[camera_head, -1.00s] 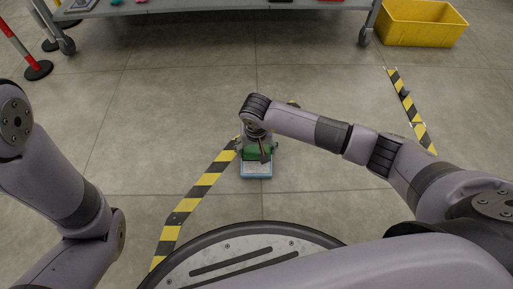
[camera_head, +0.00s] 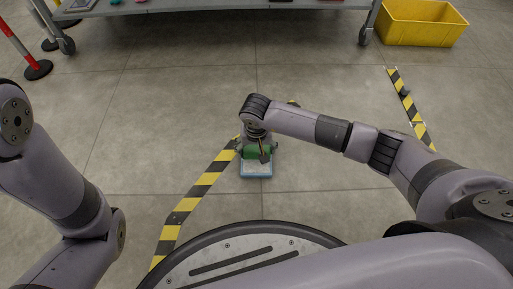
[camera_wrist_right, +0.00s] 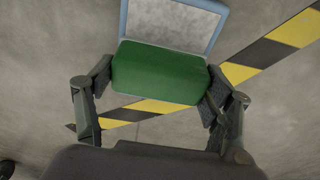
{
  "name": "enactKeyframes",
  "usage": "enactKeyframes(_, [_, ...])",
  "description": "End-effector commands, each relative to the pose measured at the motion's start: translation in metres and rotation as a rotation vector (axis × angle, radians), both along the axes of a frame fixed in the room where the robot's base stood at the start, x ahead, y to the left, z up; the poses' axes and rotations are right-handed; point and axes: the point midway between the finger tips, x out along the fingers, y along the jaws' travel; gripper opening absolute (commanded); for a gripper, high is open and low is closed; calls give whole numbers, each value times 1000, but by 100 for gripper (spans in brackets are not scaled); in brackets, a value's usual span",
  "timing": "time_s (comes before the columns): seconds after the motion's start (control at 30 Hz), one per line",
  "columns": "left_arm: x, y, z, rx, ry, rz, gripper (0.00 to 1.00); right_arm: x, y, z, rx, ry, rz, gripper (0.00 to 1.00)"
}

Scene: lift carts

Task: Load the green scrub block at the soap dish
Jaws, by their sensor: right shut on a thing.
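The green scrub block (camera_head: 249,153) is between the fingers of my right gripper (camera_head: 257,151), which is shut on it. In the right wrist view the green block (camera_wrist_right: 158,73) spans the gap between both fingers of the right gripper (camera_wrist_right: 158,86). A shallow blue-rimmed dish with a pale inside, which looks like the soap dish (camera_head: 256,172), lies on the floor just in front of the block. It also shows in the wrist view (camera_wrist_right: 172,22), partly covered by the block. I cannot tell whether block and dish touch. My left gripper is out of view.
Yellow-and-black floor tape (camera_head: 200,188) runs beside the dish on the left, with another strip (camera_head: 410,110) at the right. A grey cart (camera_head: 220,7) and a yellow crate (camera_head: 424,25) stand at the back. A red-and-white post (camera_head: 22,48) stands at the far left.

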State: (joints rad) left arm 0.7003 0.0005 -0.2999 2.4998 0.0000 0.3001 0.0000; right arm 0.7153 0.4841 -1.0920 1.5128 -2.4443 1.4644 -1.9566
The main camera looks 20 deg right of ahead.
Motion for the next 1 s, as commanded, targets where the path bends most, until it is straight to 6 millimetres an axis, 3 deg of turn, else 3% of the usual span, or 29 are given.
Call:
enactKeyframes(0.33, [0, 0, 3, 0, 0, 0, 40, 0, -1, 3, -1, 0, -1, 44])
enactKeyframes(1.0, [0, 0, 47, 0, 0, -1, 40, 0, 0, 57, 0, -1, 0, 44])
